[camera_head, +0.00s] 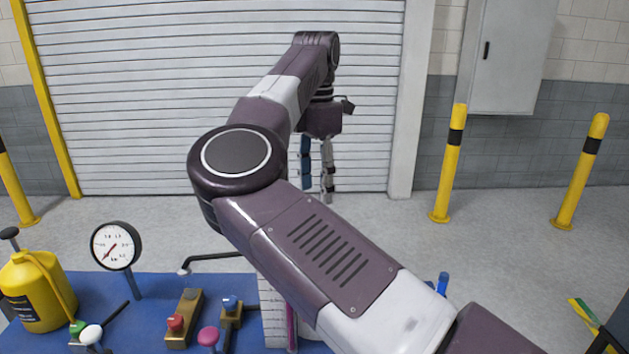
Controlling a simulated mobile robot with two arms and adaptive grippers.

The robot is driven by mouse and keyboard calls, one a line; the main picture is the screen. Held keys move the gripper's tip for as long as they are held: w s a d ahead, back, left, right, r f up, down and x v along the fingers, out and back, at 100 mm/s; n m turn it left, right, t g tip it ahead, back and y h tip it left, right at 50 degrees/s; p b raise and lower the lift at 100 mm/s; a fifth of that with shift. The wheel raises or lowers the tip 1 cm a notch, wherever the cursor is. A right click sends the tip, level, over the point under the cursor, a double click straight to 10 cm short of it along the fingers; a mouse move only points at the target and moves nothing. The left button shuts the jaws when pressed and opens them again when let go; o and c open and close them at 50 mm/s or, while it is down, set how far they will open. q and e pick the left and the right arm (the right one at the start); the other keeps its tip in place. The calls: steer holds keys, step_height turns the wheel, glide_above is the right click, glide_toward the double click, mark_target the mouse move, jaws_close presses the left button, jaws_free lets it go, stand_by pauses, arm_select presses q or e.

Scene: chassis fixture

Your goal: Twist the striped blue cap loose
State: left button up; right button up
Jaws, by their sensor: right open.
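My right arm reaches in from the lower right and crosses the middle of the head view. Its gripper (317,190) hangs pointing down beyond the bench, in front of the roller door. Its two fingers are apart, with nothing visible between them. A blue knob (231,303) sits on a brass-coloured fitting on the blue bench top (150,287); I cannot make out stripes on it. A small blue upright part (442,284) shows just past my forearm, mostly hidden. No clearly striped blue cap can be made out. My left gripper is not in view.
The bench holds a yellow can (35,290), a round gauge (116,246), a red-knobbed block (184,318), a pink knob (208,337) and a white ribbed piece (270,315). My arm hides the bench's right part. Yellow bollards (450,165) stand behind on open floor.

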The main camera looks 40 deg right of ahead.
step_height(320, 180, down, 7)
steer(key=shift+d+f+p, duration=0.1)
steer(key=shift+f+p, duration=0.1)
steer(key=shift+p, duration=0.7)
steer(key=c, duration=1.2)
jaws_close()
